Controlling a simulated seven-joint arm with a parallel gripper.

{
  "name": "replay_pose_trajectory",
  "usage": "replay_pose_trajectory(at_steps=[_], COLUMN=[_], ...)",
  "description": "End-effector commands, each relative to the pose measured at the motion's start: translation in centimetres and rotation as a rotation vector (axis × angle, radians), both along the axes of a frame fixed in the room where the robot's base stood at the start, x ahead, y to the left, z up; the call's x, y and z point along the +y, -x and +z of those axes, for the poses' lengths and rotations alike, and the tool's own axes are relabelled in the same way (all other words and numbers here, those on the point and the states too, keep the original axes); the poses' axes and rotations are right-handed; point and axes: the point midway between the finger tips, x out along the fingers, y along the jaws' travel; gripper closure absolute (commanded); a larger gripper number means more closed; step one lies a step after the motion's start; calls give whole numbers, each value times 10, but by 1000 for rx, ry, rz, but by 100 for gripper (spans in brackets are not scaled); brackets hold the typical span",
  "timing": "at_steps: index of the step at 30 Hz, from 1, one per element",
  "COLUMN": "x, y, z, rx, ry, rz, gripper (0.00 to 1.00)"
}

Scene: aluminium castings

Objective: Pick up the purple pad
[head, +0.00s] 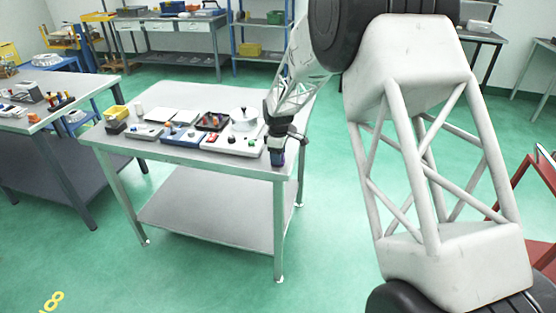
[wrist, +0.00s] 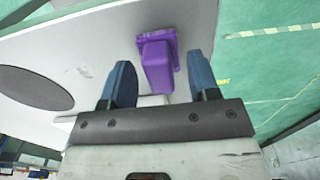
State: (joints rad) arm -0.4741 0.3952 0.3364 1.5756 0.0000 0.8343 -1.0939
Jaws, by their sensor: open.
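The purple pad (wrist: 158,62) is a block with a wider flange at one end, seen in the wrist view near the edge of a pale surface. My gripper (wrist: 159,72) is open, its two blue fingers apart on either side of the pad, with a visible gap to each. I cannot tell whether the fingers are at the pad's depth. In the head view, my gripper (head: 277,152) is at the table's front right corner. There the pad cannot be told clearly from the blue fingers.
The grey table (head: 200,163) carries several trays and fixtures, including a blue-sided one (head: 180,137) and a white one with coloured knobs (head: 232,141), left of my gripper. Green floor lies open beyond the table's right edge.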

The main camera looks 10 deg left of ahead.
Motion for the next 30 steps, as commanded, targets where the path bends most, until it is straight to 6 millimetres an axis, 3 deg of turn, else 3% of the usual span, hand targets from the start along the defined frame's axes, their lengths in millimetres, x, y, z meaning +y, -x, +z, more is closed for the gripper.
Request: replay_pose_trajectory(at_steps=[19,30], x=[0,0], y=[0,0], z=[-5,-5], rx=[0,0], ry=[0,0], rz=[0,0], gripper=[45,100])
